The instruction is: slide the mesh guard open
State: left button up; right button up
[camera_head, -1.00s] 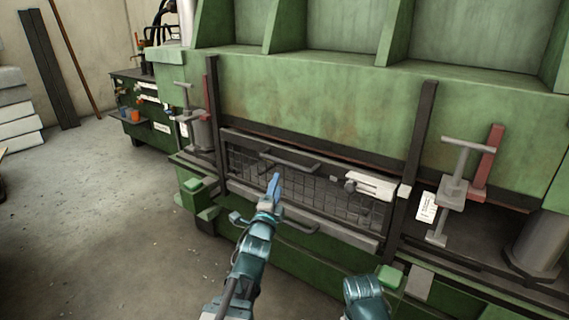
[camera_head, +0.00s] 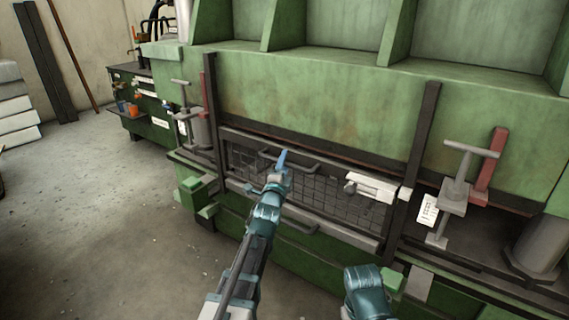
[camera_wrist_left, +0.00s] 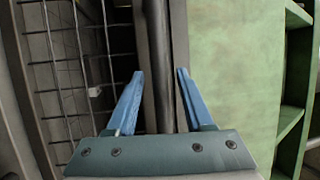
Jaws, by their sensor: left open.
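The mesh guard (camera_head: 335,192) is a grey framed wire panel between two dark upright posts on the green press. It covers the opening there. A dark bar handle (camera_head: 310,166) runs along its upper part. My left gripper (camera_head: 283,157) is open at this handle, its blue fingers pointing at the guard. In the left wrist view, the open fingers (camera_wrist_left: 158,88) stand either side of a dark bar (camera_wrist_left: 158,45), with gaps on both sides. The mesh (camera_wrist_left: 68,70) lies left of it. My right gripper's fingers are not visible; only a teal part of my right arm shows.
A white latch-like block (camera_head: 375,186) sits at the guard's right side. A second handle (camera_head: 298,226) is below the mesh. Grey clamps and red bars flank the posts. A workbench (camera_head: 150,125) stands at the back left. The floor at left is clear.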

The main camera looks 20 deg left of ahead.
pick_arm(q)
jog(key=shift+c, duration=0.4)
grip_shut()
dwell(0.9)
